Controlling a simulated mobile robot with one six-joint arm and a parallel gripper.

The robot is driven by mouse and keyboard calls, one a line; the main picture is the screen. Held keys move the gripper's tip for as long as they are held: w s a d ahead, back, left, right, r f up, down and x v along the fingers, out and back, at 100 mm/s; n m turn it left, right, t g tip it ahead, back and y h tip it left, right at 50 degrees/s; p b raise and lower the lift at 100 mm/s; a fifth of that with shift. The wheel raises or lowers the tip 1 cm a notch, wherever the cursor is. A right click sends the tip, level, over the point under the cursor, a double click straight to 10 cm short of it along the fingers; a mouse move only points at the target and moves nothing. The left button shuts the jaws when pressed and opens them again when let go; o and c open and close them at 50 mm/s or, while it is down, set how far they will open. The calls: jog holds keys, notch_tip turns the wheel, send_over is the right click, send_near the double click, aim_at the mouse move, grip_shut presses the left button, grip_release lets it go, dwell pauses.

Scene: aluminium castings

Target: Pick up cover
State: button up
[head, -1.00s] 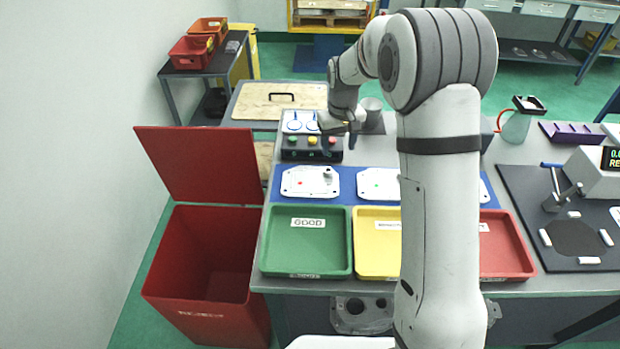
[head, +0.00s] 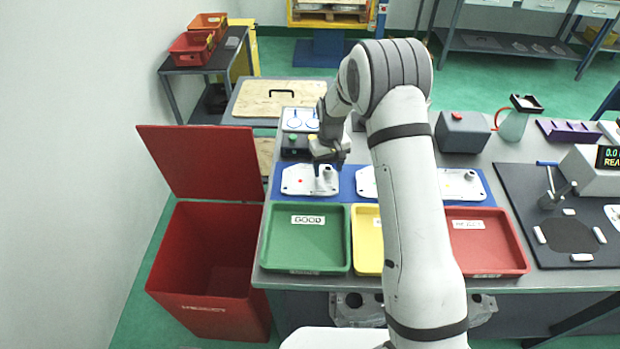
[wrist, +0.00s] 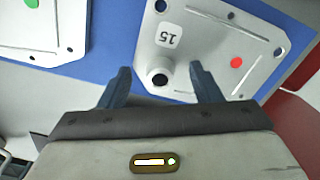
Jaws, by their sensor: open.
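The cover (wrist: 203,55) is a pale metal plate with corner holes, a red dot and a tag reading 15. A round boss with a dark top stands near its edge. In the head view this cover (head: 299,187) lies at the left end of the blue mat. My gripper (wrist: 160,72) is open, with its blue fingers either side of the boss in the wrist view. I cannot tell how high the fingertips are above the plate. In the head view my gripper (head: 327,170) is over the cover's right part and hides some of it.
A second cover (wrist: 32,22) with a green dot lies beside it; another cover (head: 458,182) lies at the mat's right. Green (head: 308,249), yellow (head: 366,245) and red trays (head: 490,247) stand in front. A button box (head: 291,146) is behind, and an open red bin (head: 210,300) stands left.

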jog(key=shift+c, duration=0.2)
grip_shut()
dwell(0.4)
